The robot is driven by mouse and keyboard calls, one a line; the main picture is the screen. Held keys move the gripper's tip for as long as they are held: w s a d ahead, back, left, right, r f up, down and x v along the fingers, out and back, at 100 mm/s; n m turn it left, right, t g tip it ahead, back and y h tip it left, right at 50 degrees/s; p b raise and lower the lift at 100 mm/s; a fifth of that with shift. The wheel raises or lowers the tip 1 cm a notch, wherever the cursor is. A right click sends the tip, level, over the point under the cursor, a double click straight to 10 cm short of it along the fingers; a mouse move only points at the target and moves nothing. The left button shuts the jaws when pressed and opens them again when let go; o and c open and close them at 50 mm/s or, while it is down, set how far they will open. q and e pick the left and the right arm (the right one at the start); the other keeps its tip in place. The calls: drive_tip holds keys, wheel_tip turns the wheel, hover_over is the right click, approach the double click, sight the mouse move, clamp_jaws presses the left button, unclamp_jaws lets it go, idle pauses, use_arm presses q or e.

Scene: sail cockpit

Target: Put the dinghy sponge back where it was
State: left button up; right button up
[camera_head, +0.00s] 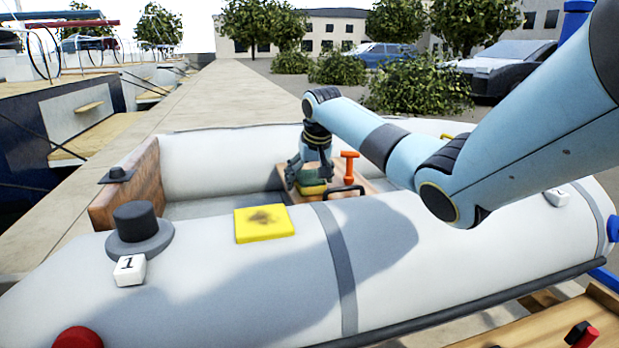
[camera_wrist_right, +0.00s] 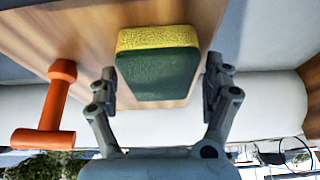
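The dinghy sponge, yellow with a dark green side, shows small in the head view (camera_head: 312,188) at the wooden board (camera_head: 289,178) inside the grey dinghy. In the right wrist view the sponge (camera_wrist_right: 158,75) lies between my right gripper's fingers (camera_wrist_right: 160,90), green face toward the camera. My right gripper (camera_head: 311,178) is open around it, with a narrow gap at the right finger; I cannot tell whether the left finger touches. The sponge appears to rest on the board, though its underside is hidden. My left gripper is out of view.
An orange T-handled thing (camera_head: 349,166) stands close beside the gripper, also in the wrist view (camera_wrist_right: 55,100). A stained yellow pad (camera_head: 263,223), a grey cap (camera_head: 138,232) and a numbered block (camera_head: 130,270) sit on the near tube.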

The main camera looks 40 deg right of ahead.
sight(309, 176)
drive_tip(key=shift+r, duration=0.2)
drive_tip(key=p+v, duration=0.3)
drive_tip(key=v, duration=0.2)
drive_tip(key=shift+r, duration=0.25)
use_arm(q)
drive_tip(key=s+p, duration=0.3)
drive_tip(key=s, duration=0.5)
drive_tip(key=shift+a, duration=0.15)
use_arm(e)
drive_tip(key=v, duration=0.6)
drive_tip(key=shift+s, duration=0.2)
drive_tip(key=shift+a+r, duration=0.1)
drive_tip(key=shift+a, duration=0.05)
